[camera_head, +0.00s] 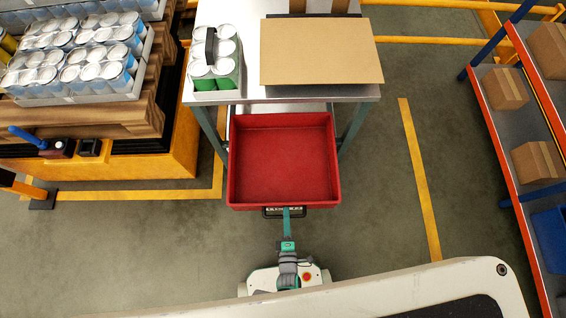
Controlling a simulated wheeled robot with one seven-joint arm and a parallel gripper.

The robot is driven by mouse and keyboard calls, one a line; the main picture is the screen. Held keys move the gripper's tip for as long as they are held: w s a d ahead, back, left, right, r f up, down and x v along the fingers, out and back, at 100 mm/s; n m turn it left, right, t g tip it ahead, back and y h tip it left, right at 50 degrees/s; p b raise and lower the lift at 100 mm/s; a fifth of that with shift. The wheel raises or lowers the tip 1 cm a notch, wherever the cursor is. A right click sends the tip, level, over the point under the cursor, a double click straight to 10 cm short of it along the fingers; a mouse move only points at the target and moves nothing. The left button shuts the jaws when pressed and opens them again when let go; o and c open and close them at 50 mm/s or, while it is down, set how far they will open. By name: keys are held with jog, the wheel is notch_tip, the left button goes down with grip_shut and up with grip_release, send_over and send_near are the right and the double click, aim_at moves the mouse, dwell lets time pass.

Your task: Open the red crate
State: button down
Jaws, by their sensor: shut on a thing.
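The red crate (284,204) is pulled out from under the white-topped table (252,85), with its empty inside in view. Its far end reaches toward the table edge, and a pale surface shows just behind it. A dark handle (272,212) is on the crate's near face. My gripper (286,213) is at the handle, at the end of my green and grey arm, and is shut on it. The fingertips are small and partly hidden by the handle and arm.
A flat cardboard piece (320,50) and a carrier of green-labelled cans (215,65) are on the table. Stacked can trays (75,65) on pallets stand left. A shelf with boxes (505,88) stands right. Floor is clear on both sides of the crate.

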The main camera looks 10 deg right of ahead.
jog(key=shift+s, duration=0.1)
jog(key=c, duration=2)
grip_release()
jog(key=shift+c, duration=0.2)
jog(key=v, duration=1.1)
jog(key=shift+f, duration=0.1)
jog(key=w+a+r+m+y, duration=0.1)
jog(key=r+m, duration=0.7)
jog(key=r, duration=0.9)
jog(key=w+a+r+m+y, duration=0.1)
jog(key=r+m, duration=0.7)
jog(key=r, duration=0.9)
jog(key=shift+w+a+r+m, duration=0.25)
jog(key=shift+a+r+m, duration=0.1)
jog(key=shift+a, duration=0.25)
